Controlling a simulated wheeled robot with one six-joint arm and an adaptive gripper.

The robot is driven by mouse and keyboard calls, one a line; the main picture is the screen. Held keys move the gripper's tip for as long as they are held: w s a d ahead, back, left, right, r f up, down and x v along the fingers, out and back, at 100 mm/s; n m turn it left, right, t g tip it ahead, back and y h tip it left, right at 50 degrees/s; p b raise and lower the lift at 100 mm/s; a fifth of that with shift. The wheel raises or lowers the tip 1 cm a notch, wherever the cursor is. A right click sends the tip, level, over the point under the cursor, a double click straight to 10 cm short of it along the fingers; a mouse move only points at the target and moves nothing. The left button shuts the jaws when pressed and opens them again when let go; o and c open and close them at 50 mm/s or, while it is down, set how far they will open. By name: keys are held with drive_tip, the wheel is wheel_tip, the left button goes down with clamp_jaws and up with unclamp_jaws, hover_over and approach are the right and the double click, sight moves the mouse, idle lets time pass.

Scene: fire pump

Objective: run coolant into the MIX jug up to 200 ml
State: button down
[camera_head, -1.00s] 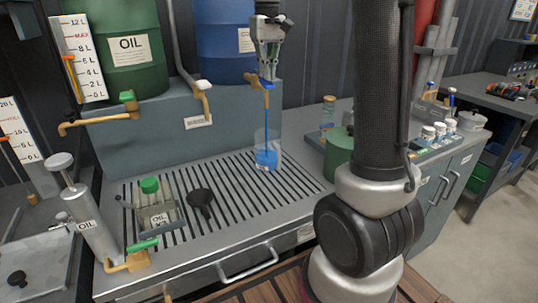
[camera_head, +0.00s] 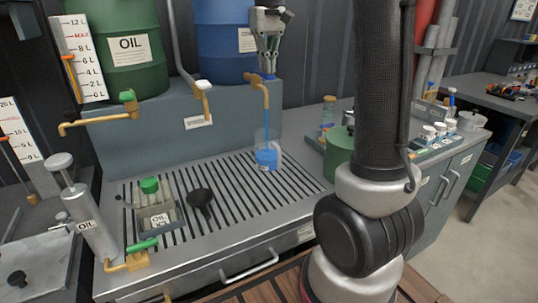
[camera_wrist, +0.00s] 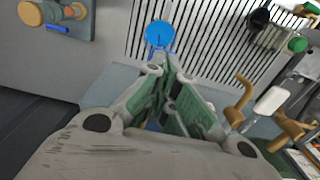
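The clear jug (camera_head: 273,143) stands on the slatted drain grate under the coolant tap (camera_head: 259,88). A thin blue stream falls from the tap into it. Blue coolant (camera_head: 266,158) fills roughly its lower half; I cannot read its marks or label. In the wrist view the coolant in the jug (camera_wrist: 159,34) shows as a blue disc beyond my fingertips. My gripper (camera_head: 267,68) points down at the tap's blue handle (camera_head: 263,76), touching or very near it. Its fingers (camera_wrist: 165,68) come together at the tips; the handle is mostly hidden by them.
The blue barrel (camera_head: 220,40) and green OIL barrel (camera_head: 118,50) stand behind the taps. An OIL can (camera_head: 160,217) and black funnel-like piece (camera_head: 201,198) sit left on the grate (camera_head: 240,205). A green canister (camera_head: 338,152) stands right of the jug.

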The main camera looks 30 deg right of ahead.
wheel_tip(320, 180, up, 3)
drive_tip(key=shift+r, duration=0.1)
drive_tip(key=shift+s+r, duration=0.75)
drive_tip(key=shift+r, duration=0.25)
drive_tip(key=shift+s+r, duration=0.75)
drive_tip(key=shift+r, duration=0.2)
drive_tip(key=s+f+t, duration=0.2)
drive_tip(key=s+f, duration=0.5)
drive_tip(key=s, duration=0.4)
drive_tip(key=s+f+t, duration=0.2)
drive_tip(key=s+f, duration=0.6)
drive_tip(key=s, duration=0.3)
drive_tip(key=shift+s+d, duration=0.2)
drive_tip(key=shift+s, duration=0.1)
